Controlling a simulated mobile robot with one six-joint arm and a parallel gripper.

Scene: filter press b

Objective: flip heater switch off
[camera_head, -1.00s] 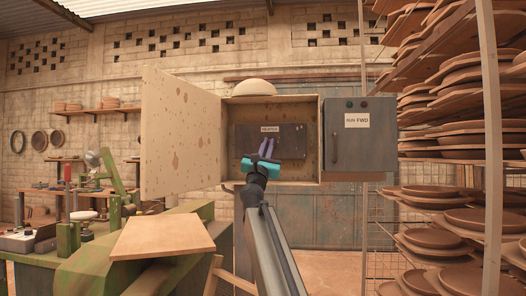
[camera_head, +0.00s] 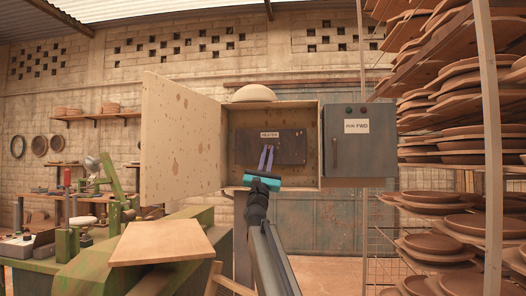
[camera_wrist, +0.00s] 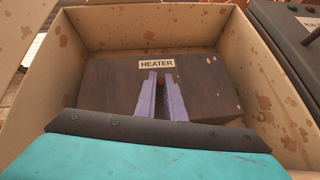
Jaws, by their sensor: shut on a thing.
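The heater switch panel (camera_head: 290,146) is a dark plate labelled HEATER inside an open beige box (camera_head: 309,178). In the wrist view the dark panel (camera_wrist: 105,88) fills the back of the box below its label (camera_wrist: 157,64). My gripper (camera_head: 267,147) reaches into the box from the front, with its purple fingers just below the label. In the wrist view my gripper (camera_wrist: 160,74) is shut on a small dark reddish switch lever (camera_wrist: 161,82) between the fingertips. The fingers hide most of the lever, so I cannot tell its position.
The box's spotted door (camera_head: 182,138) stands open at the left. A grey RUN FWD box (camera_head: 358,155) adjoins it on the right. A rack of plates (camera_head: 450,195) stands further right. A green machine with a board (camera_head: 162,243) is at lower left.

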